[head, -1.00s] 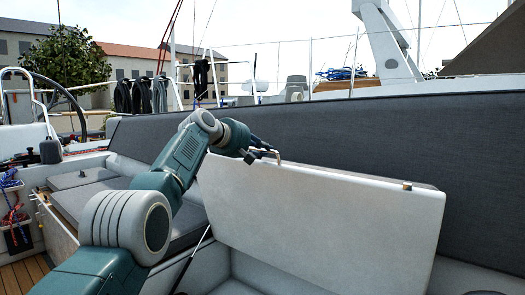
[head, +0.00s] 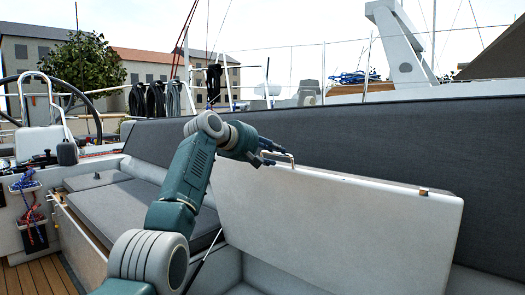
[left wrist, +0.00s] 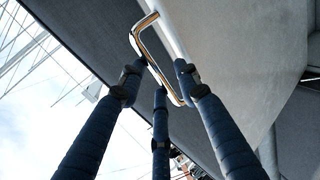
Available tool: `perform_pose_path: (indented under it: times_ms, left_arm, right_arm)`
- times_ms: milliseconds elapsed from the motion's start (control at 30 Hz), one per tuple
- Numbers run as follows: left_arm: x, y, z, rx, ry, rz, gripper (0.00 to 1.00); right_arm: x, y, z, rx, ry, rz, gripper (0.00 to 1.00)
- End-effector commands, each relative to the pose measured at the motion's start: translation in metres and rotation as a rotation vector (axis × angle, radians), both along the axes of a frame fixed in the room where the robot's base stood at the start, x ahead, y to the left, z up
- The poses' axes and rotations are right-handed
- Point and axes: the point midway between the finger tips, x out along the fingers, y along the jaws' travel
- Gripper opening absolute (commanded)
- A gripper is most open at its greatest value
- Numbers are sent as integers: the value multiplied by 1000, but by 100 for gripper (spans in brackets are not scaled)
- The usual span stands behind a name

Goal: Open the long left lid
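The long left lid (head: 340,220) is a pale panel standing raised and leaning back near the dark seat back. A metal handle (head: 292,160) sits on its upper edge at the left. My left gripper (head: 273,156) is at this handle in the head view. In the left wrist view its three blue fingers (left wrist: 160,80) are spread, with their tips around the shiny handle (left wrist: 160,62) and gaps between them. The lid's pale face (left wrist: 240,60) fills the upper right there. My right gripper is in neither view.
A thin dark strut (head: 205,262) stands left of the lid, by the open locker (head: 285,277). Grey cushions (head: 135,205) lie on the bench to the left. The long dark backrest (head: 400,135) runs behind the lid. The steering wheel (head: 75,95) is at far left.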

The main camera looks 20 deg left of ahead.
Motion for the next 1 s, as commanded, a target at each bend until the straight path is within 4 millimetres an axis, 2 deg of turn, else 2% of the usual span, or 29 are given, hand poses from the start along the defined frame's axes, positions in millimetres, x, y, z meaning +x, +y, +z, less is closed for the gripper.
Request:
perform_pose_path:
  times_ms: [200,400,1000]
  left_arm:
    - [-25,9,10,1,0,1,32]
    - [-39,14,15,-1,1,-1,32]
    - [-42,14,17,-1,1,-2,32]
  right_arm:
    - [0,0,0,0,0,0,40]
    - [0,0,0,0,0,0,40]
    - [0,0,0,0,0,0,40]
